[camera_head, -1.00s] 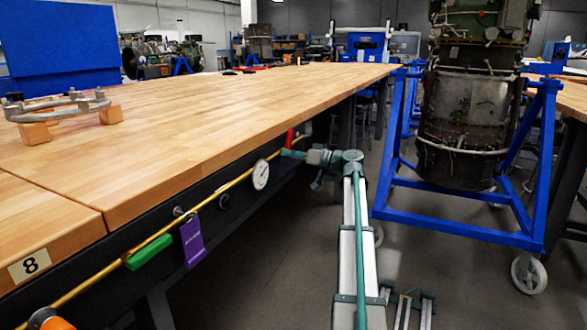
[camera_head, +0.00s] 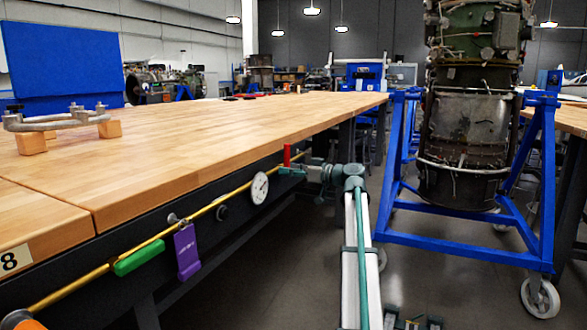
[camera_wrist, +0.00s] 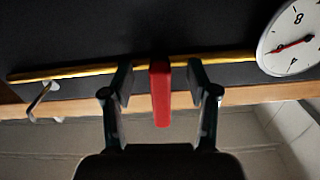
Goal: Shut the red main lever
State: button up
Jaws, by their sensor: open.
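The red main lever (camera_head: 287,154) stands upright at the yellow pipe (camera_head: 153,240) along the dark side of the workbench. My gripper (camera_head: 291,171) is at the lever, and its fingers partly hide the lever's lower part in the head view. In the wrist view, the red lever (camera_wrist: 160,95) lies between the two open fingers of my gripper (camera_wrist: 160,77). A gap shows on each side of the lever, so neither finger appears to touch it.
A round white gauge (camera_head: 260,188) sits on the pipe left of my gripper. A green handle (camera_head: 139,257) and a purple tag (camera_head: 187,252) are farther left. The wooden benchtop (camera_head: 200,148) overhangs the pipe. A blue turbine stand (camera_head: 470,244) stands to the right.

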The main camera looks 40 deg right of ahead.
jog(key=shift+s, duration=0.1)
jog(key=v, duration=0.4)
jog(key=shift+s+d, duration=0.25)
jog(key=shift+s, duration=0.1)
dwell(0.4)
dwell(0.3)
